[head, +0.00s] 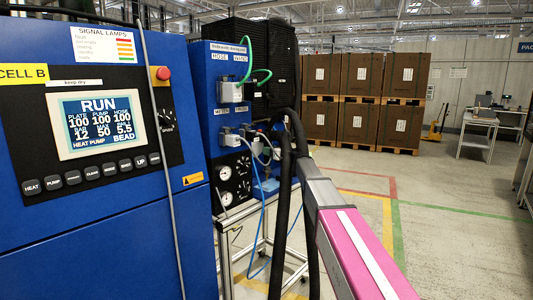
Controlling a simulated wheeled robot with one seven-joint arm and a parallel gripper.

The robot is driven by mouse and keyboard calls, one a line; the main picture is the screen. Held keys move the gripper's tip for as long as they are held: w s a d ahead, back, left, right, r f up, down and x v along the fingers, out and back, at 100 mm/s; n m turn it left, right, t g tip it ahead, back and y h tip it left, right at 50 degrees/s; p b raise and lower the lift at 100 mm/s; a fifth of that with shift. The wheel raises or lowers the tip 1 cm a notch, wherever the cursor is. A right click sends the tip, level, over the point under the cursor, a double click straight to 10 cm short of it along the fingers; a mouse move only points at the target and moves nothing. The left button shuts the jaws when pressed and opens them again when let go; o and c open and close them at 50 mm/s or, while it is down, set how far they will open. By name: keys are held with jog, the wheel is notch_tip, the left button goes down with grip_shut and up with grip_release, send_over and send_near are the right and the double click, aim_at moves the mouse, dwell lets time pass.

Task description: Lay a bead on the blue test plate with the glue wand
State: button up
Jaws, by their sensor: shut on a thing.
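I cannot make out the glue wand or the blue test plate in this view. My gripper is not in view; my pink and grey arm reaches in from the lower right, and its far end is lost behind the black hoses. A thick black hose (287,200) loops up and hangs down just left of my arm. The blue control cabinet (110,225) fills the left side. Its screen (100,121) reads RUN, with several number readings and the words HEAT PUMP and BEAD below.
A blue panel (206,110) behind the cabinet carries connectors marked HOSE and WAND, plus gauges (222,168). A metal-framed stand (250,236) with blue cables is beneath. Stacked brown boxes (361,72) stand at the back. The floor at right is open, with coloured lines.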

jog(key=shift+w+d, duration=0.35)
jog(key=shift+w, duration=0.2)
jog(key=shift+w+d, duration=0.3)
jog(key=shift+w, duration=0.2)
jog(key=o, duration=0.6)
jog(key=shift+w+d, duration=0.2)
jog(key=shift+c, duration=0.2)
jog(key=shift+r, duration=0.15)
notch_tip(320, 180, up, 7)
